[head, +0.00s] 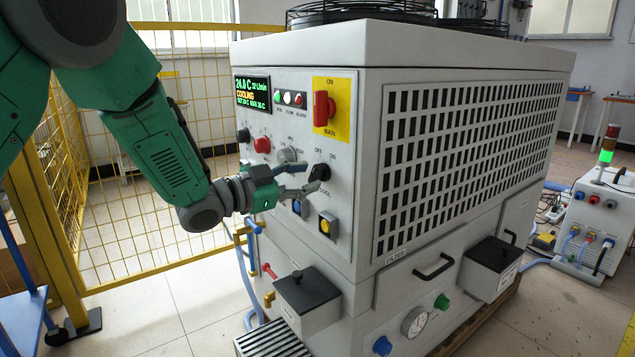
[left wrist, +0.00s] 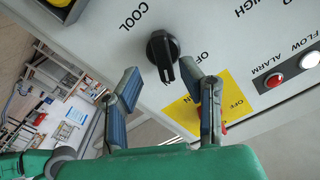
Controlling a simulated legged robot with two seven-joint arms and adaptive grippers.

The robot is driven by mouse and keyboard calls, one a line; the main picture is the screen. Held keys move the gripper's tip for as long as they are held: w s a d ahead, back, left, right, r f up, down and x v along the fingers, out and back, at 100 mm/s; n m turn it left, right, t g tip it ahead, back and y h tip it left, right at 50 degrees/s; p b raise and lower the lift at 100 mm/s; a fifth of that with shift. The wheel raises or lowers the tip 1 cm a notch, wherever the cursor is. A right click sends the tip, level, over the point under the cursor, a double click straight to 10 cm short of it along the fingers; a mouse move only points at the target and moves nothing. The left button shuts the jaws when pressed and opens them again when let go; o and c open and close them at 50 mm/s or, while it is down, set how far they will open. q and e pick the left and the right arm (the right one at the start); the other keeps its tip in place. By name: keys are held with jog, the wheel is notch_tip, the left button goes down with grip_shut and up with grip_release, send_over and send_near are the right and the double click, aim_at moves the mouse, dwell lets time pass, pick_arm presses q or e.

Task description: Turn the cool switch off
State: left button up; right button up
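The cool switch (head: 320,172) is a black rotary knob on the light grey control panel, with ON and OFF marked above it and COOL below it. In the left wrist view the knob (left wrist: 163,52) appears upside down, its grip ridge pointing toward my gripper and the ON/OFF labels. My left gripper (head: 305,178) is open and empty just in front of the knob. In the left wrist view its two fingers (left wrist: 170,88) are spread, with the knob's end near the gap between the tips. I cannot tell whether a finger touches it. My right gripper is not in view.
The display (head: 253,92) reads COOLING. A red main switch (head: 323,108) on a yellow plate sits above the knob. A grey knob (head: 291,156), a blue button (head: 297,207) and a yellow button (head: 327,226) are close to the gripper. A yellow fence (head: 205,95) stands behind.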

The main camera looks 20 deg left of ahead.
pick_arm(q)
jog(key=shift+w+d+f, duration=0.15)
jog(key=shift+w+d, duration=0.2)
jog(key=shift+w, duration=0.3)
jog(key=shift+w+b, duration=0.3)
jog(key=shift+w, duration=0.4)
jog(key=shift+d, duration=0.3)
jog(key=shift+s+d, duration=0.1)
jog(key=c, duration=0.8)
grip_shut()
jog(key=shift+a, duration=0.25)
